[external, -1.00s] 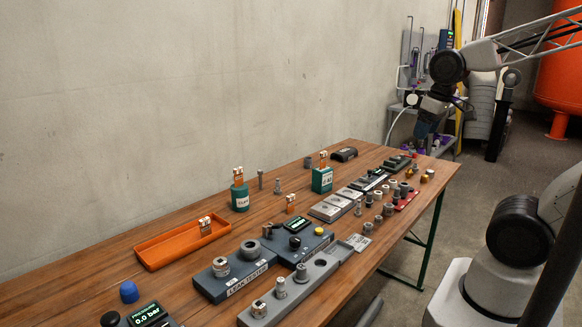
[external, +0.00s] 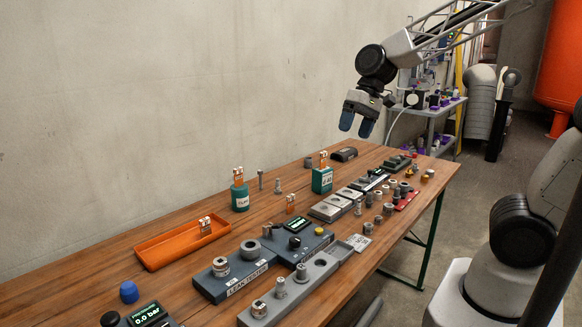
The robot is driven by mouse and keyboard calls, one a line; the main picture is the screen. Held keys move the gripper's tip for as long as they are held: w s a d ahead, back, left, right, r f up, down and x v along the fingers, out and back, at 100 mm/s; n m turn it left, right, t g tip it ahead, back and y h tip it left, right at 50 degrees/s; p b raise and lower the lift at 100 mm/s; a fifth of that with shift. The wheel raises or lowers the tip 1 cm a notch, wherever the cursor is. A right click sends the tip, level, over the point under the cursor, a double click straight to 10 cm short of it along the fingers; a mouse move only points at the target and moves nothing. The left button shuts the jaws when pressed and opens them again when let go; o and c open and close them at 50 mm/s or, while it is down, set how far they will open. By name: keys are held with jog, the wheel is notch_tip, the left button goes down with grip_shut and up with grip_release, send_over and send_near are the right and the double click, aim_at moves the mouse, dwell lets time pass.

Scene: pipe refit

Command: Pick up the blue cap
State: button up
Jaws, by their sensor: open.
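The blue cap (external: 129,292) stands on the wooden table at the near left, beside the gauge box that reads 0.0 bar (external: 147,313). It stands free and nothing touches it that I can see. My gripper (external: 357,129) is open and empty. It hangs in the air above the far part of the table, fingers pointing down, far to the right of and beyond the blue cap.
An orange tray (external: 152,258), a leak tester (external: 213,288), a grey block with fittings (external: 258,313) and green holders (external: 240,197) stand on the table (external: 180,221). Several small fittings crowd its far right. A concrete wall runs behind.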

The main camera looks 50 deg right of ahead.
aim_at(129, 284)
jog(key=w+a+f+m+g+y, duration=0.1)
jog(key=w+a+f+m+y, duration=0.15)
jog(key=w+a, duration=0.5)
jog(key=w+a+f+m+y, duration=0.15)
jog(key=w+a+f, duration=0.3)
jog(key=a, duration=0.65)
jog(key=w+a+f+m+g+y, duration=0.1)
jog(key=w+a+f+m+y, duration=0.15)
jog(key=w+a, duration=0.6)
jog(key=w+a+f+m, duration=0.1)
jog(key=a+f+m, duration=0.1)
jog(key=a+f, duration=0.4)
jog(key=w+a+f+m+y, duration=0.1)
jog(key=w+a+f+m, duration=0.1)
jog(key=a+f, duration=0.5)
jog(key=w+a+f+m+y, duration=0.1)
jog(key=a+f, duration=0.5)
jog(key=a, duration=0.6)
jog(key=shift+w+a+f+m+t+y, duration=0.15)
jog(key=shift+w+f+m, duration=0.1)
jog(key=shift+m, duration=0.4)
jog(key=shift+w+a+f+m+t+y, duration=0.15)
jog(key=shift+w+m, duration=0.1)
jog(key=shift+m, duration=0.35)
jog(key=shift+a+f, duration=0.2)
jog(key=shift+f, duration=0.05)
jog(key=shift+x, duration=1.3)
jog(key=shift+a, duration=0.1)
